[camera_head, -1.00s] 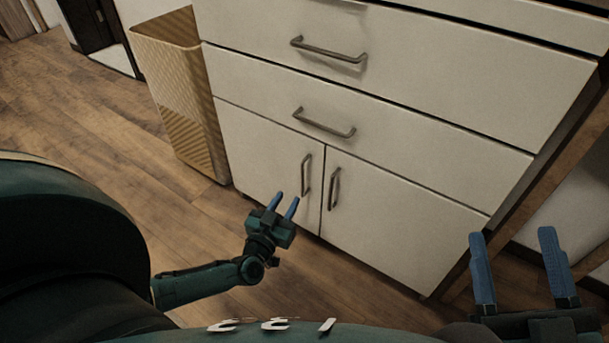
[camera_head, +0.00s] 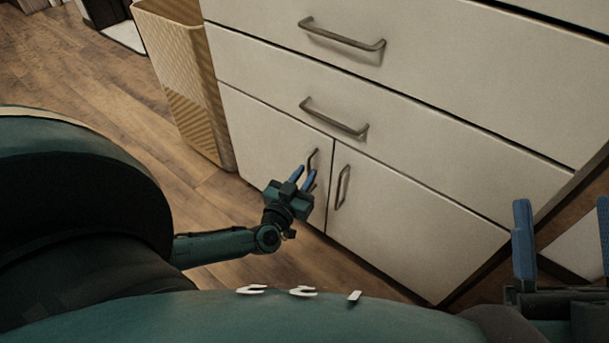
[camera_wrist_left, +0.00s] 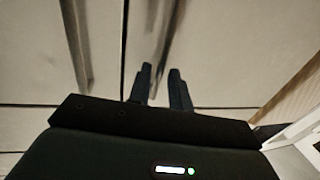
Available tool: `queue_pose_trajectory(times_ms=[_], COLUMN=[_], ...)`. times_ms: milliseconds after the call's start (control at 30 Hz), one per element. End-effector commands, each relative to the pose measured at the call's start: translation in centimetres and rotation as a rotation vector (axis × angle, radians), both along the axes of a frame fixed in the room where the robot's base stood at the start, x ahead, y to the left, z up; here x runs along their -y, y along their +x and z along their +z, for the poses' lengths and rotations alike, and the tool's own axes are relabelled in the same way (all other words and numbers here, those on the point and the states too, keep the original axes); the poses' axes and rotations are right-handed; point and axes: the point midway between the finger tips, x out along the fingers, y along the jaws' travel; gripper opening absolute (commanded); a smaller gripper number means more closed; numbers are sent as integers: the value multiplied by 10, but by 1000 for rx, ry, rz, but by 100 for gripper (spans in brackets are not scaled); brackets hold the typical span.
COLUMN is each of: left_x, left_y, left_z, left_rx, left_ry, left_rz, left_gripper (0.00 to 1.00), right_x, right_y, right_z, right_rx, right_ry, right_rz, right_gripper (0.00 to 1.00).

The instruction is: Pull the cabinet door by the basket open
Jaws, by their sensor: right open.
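The cabinet door by the basket (camera_head: 262,135) is the left of two white lower doors and looks shut. Its dark upright handle (camera_head: 313,157) is near the gap between the doors. The woven tan basket (camera_head: 185,85) stands left of the cabinet. My left gripper (camera_head: 305,172) is at the lower part of that handle, fingers apart. In the left wrist view the handle (camera_wrist_left: 165,35) lines up with the gap between the fingertips (camera_wrist_left: 159,70); I cannot tell whether they touch it. My right gripper (camera_head: 562,240) is open and empty at the lower right.
The right door (camera_head: 400,215) has its own handle (camera_head: 342,187) close beside my left gripper. Drawers with bar handles (camera_head: 335,117) are above the doors. Bare wooden floor (camera_head: 215,205) lies in front of the basket and the left door.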

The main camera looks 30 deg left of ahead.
Motion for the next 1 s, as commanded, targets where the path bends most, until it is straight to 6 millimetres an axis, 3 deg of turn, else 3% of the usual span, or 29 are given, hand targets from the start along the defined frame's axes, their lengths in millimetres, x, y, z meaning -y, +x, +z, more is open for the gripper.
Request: queue_pose_trajectory(times_ms=[233,767,1000], left_x=[0,-1,-4], left_y=[0,-1,-13], left_z=[0,0,1], left_rx=[0,-1,-3], left_ry=[-1,0,1], left_rz=[0,0,-15], left_gripper=[0,0,0], right_x=[0,0,0], right_y=[0,0,1], right_z=[0,1,4], right_rx=[1,0,-18], right_ry=[0,-1,2], right_rz=[0,-1,1], right_gripper=[61,61,61])
